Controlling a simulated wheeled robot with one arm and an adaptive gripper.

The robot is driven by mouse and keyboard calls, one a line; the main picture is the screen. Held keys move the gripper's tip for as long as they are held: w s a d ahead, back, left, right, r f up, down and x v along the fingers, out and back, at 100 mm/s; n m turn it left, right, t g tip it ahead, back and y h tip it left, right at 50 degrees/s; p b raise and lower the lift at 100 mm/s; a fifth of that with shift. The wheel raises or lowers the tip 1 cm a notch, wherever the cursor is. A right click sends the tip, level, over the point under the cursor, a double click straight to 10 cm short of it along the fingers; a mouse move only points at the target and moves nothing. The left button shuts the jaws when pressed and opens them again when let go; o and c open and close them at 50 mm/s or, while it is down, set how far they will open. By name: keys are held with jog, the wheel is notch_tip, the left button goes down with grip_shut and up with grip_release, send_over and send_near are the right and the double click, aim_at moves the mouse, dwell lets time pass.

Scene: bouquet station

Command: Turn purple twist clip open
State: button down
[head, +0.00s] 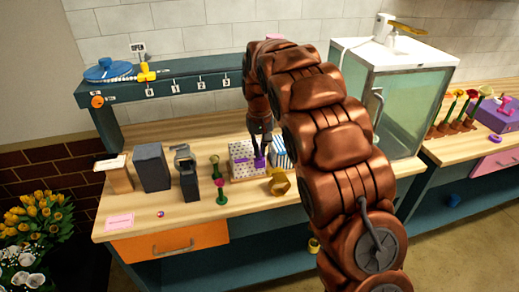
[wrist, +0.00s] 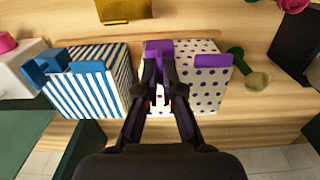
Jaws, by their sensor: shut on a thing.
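A white box with purple dots (head: 238,149) stands on the wooden counter; it also shows in the wrist view (wrist: 205,92). The purple twist clip (wrist: 158,46) is at the box's top left edge in the wrist view, and it shows below my gripper in the head view (head: 260,162). My gripper (wrist: 160,72) points down and is shut on the clip; the fingers hide part of it. A second purple piece (wrist: 213,61) sits on the same box to the right. Whether the clip is turned is hard to tell.
A blue-striped box (wrist: 85,92) with blue clips stands close to the left in the wrist view. A gold object (head: 279,183) and flower stems in green holders (head: 221,190) stand near. A glass-fronted cabinet (head: 408,110) is at right.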

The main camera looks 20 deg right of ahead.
jog(key=shift+m+b, duration=0.3)
jog(key=m+b, duration=0.2)
jog(key=m, duration=0.1)
jog(key=shift+f, duration=0.15)
jog(key=m+b, duration=0.2)
jog(key=m, duration=0.3)
jog(key=shift+d, duration=0.1)
jog(key=m+b, duration=0.1)
jog(key=m, duration=0.4)
jog(key=shift+s, duration=0.1)
jog(key=m, duration=0.4)
jog(key=shift+s+d+r+b, duration=0.1)
jog(key=shift+r+b, duration=0.1)
jog(key=shift+b, duration=0.1)
jog(key=c, duration=1.3)
grip_release()
